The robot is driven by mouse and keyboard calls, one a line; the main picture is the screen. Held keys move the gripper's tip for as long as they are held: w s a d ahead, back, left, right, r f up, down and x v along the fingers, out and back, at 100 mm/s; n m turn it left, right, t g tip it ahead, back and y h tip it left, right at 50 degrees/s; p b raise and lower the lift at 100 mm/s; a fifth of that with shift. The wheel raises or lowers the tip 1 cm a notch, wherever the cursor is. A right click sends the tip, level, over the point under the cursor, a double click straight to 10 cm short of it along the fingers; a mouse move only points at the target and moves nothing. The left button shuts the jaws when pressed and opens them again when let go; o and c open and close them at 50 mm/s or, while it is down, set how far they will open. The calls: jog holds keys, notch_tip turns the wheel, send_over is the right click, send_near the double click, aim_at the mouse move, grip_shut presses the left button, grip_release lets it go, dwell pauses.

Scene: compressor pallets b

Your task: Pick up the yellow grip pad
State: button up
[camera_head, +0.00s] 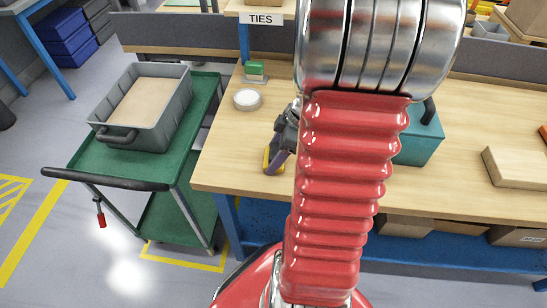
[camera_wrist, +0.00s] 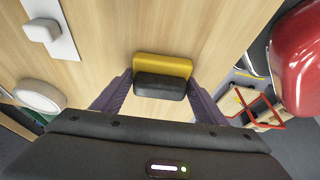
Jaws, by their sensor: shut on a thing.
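The yellow grip pad (camera_wrist: 162,65) shows in the wrist view, with a black block-like part (camera_wrist: 160,87) on its near side. My gripper (camera_wrist: 159,78) has its two purple fingers at the pad's left and right ends, shut on it. In the head view the yellow pad (camera_head: 267,160) shows only as a small strip beside a purple finger of my gripper (camera_head: 276,160), near the workbench's left front corner. My arm hides part of the gripper there. Whether the pad touches the wood or is just above it, I cannot tell.
A white round disc (camera_head: 247,99) and a green-topped block (camera_head: 255,70) stand behind the gripper on the workbench (camera_head: 235,160). A teal box (camera_head: 422,140) is right of my arm. A green cart (camera_head: 90,165) carrying a grey bin (camera_head: 165,133) stands left.

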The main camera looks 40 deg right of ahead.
aim_at(274, 150)
jog(key=c, duration=0.4)
jog(key=shift+o, duration=0.2)
jog(key=shift+r, duration=0.15)
notch_tip(274, 150, up, 10)
jog(key=shift+f, duration=0.15)
dwell(0.4)
